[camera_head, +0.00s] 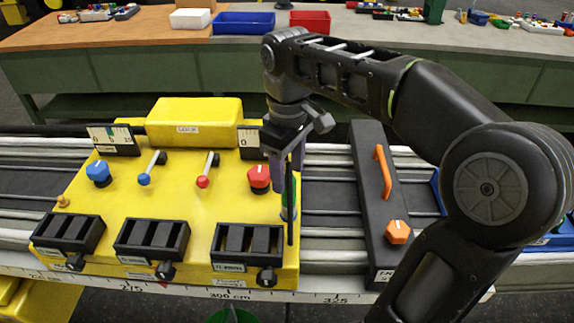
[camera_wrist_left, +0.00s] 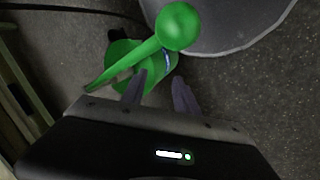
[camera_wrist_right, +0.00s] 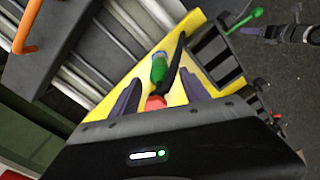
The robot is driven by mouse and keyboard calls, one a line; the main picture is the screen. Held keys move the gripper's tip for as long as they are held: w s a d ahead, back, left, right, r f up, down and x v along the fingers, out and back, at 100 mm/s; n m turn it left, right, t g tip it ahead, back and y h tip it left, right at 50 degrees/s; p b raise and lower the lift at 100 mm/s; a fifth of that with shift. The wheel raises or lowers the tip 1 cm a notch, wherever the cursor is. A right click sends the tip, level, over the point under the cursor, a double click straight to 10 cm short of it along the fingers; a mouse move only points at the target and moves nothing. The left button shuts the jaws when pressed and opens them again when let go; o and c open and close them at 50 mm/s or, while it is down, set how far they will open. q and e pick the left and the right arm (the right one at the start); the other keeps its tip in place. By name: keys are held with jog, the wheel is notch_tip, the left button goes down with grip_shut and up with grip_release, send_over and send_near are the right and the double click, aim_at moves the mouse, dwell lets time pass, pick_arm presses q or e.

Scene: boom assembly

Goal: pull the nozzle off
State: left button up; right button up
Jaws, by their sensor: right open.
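A green cylinder (camera_head: 285,212), which may be the nozzle, stands at the right side of the yellow console (camera_head: 180,200), partly hidden by a thin black rod. In the right wrist view the green cylinder (camera_wrist_right: 159,68) lies ahead, beyond my fingers. My right gripper (camera_head: 286,172) is open and empty above the console's right edge, beside the red knob (camera_head: 259,178). The red knob also shows between its fingers in the right wrist view (camera_wrist_right: 155,103). My left gripper (camera_wrist_left: 157,92) is open, with a green can-like thing (camera_wrist_left: 175,27) with a round end below it.
A dark panel (camera_head: 370,220) with an orange handle and orange knob stands right of the console. Three black slotted boxes (camera_head: 152,242) line the console's front. Metal rails run behind. Blue and red bins (camera_head: 243,22) sit on the far bench.

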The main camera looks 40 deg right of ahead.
aim_at(288, 196)
jog(key=shift+f, duration=0.1)
jog(key=shift+f, duration=3.8)
jog(key=shift+c, duration=0.2)
